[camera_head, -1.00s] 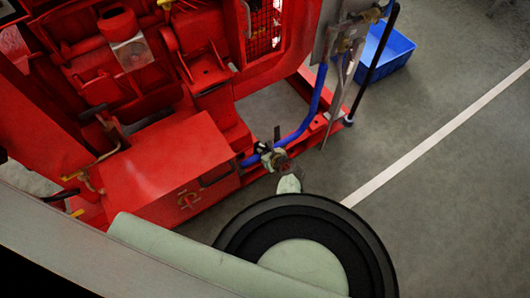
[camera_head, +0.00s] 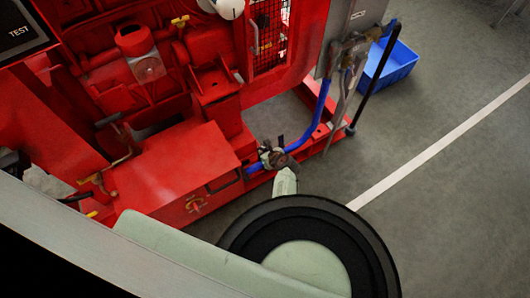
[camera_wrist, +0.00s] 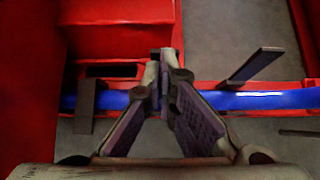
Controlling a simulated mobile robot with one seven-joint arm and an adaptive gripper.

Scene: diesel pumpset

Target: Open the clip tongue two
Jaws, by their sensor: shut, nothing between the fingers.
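My gripper (camera_wrist: 161,62) is shut and empty, its fingertips together over a blue hose (camera_wrist: 285,100) low on the red machine. In the wrist view a dark clip tongue (camera_wrist: 252,68) at right of the fingers stands tilted up from the hose. A second dark clip piece (camera_wrist: 86,105) crosses the hose at left, apart from the fingers. I cannot tell which of them is tongue two. In the head view my gripper (camera_head: 272,156) is small beside the hose (camera_head: 307,136), and the clips are hard to make out there. The fingers hide the hose between the clips.
The red pumpset's box (camera_head: 185,172) and frame stand left of and behind my gripper. A grey box (camera_head: 350,40) with hoses is above right. A blue crate (camera_head: 392,62) sits on the floor. The grey floor at right, with a white line (camera_head: 430,150), is clear.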

